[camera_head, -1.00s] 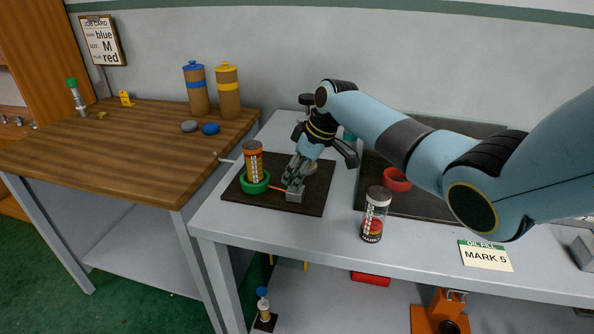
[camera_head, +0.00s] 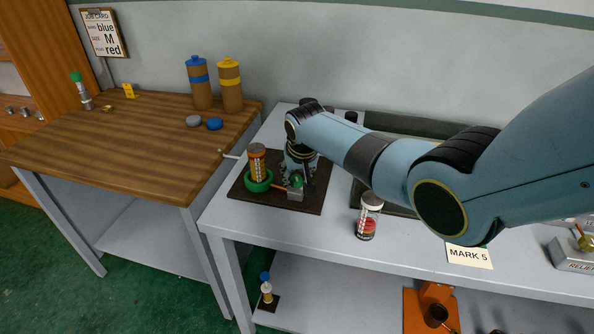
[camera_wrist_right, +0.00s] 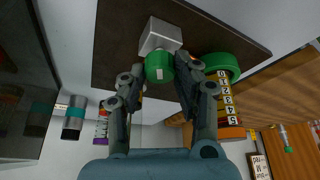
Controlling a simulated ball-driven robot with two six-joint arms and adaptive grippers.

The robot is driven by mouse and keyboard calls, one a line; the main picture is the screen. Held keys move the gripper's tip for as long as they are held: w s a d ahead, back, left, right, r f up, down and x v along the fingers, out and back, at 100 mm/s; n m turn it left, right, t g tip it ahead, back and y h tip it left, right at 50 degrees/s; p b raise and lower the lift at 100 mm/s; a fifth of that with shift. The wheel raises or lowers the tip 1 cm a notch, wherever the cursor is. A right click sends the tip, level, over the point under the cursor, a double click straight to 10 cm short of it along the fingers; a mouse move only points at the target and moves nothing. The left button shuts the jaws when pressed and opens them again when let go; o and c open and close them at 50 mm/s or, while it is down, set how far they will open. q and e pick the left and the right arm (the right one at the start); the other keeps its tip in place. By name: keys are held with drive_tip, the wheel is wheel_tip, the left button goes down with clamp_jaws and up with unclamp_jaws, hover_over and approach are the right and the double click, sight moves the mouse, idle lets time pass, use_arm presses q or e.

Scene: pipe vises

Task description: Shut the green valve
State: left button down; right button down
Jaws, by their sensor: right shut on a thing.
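The green valve knob (camera_head: 296,180) sits on a small grey block (camera_head: 295,195) at the front right of a dark board (camera_head: 312,207) on the bench. My right gripper (camera_head: 298,178) reaches down over the board, partly hidden by its own wrist. In the right wrist view the green knob (camera_wrist_right: 159,67) lies between my right fingertips (camera_wrist_right: 160,68), which are shut on it; the grey block (camera_wrist_right: 160,36) is just beyond. How far the knob is turned cannot be told. My left gripper is out of view.
A wooden table (camera_head: 120,140) is at the left.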

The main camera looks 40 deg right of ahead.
drive_tip(key=m+h, duration=0.1)
drive_tip(key=m, duration=0.1)
drive_tip(key=shift+w+m, duration=0.1)
drive_tip(key=shift+m, duration=0.3)
drive_tip(key=shift+a+m+g+h+b, duration=0.1)
drive_tip(key=shift+m+g+h+b, duration=0.4)
drive_tip(key=shift+m, duration=0.9)
drive_tip(key=c, duration=1)
unclamp_jaws()
drive_tip(key=v, duration=1.2)
drive_tip(key=shift+w, duration=0.15)
